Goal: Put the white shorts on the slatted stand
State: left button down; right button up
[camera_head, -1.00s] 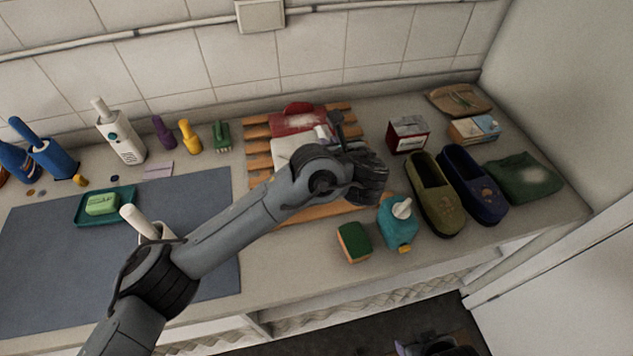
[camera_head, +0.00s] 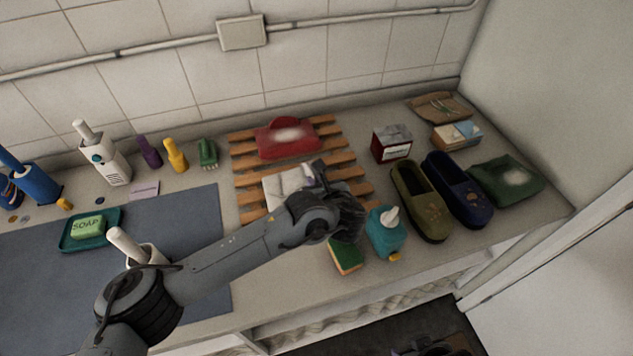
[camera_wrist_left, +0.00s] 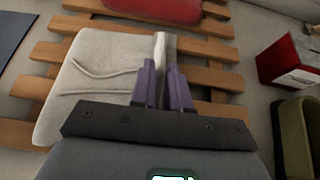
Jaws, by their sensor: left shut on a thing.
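The white shorts (camera_head: 284,187) lie folded on the slatted wooden stand (camera_head: 247,197), partly hidden behind my left arm in the head view. In the left wrist view the shorts (camera_wrist_left: 95,80) lie across the slats (camera_wrist_left: 215,80), with two drawstrings showing. My left gripper (camera_head: 312,172) is over the right part of the shorts. Its purple fingers (camera_wrist_left: 163,75) are shut on a raised fold at the shorts' right edge. My right gripper is not in view.
A sponge (camera_head: 346,256) sits in front. A blue mat (camera_head: 200,215) lies left.

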pick_arm(q)
jog(key=c, duration=1.1)
grip_release()
jog(key=v, duration=1.2)
jog(key=shift+f, duration=0.1)
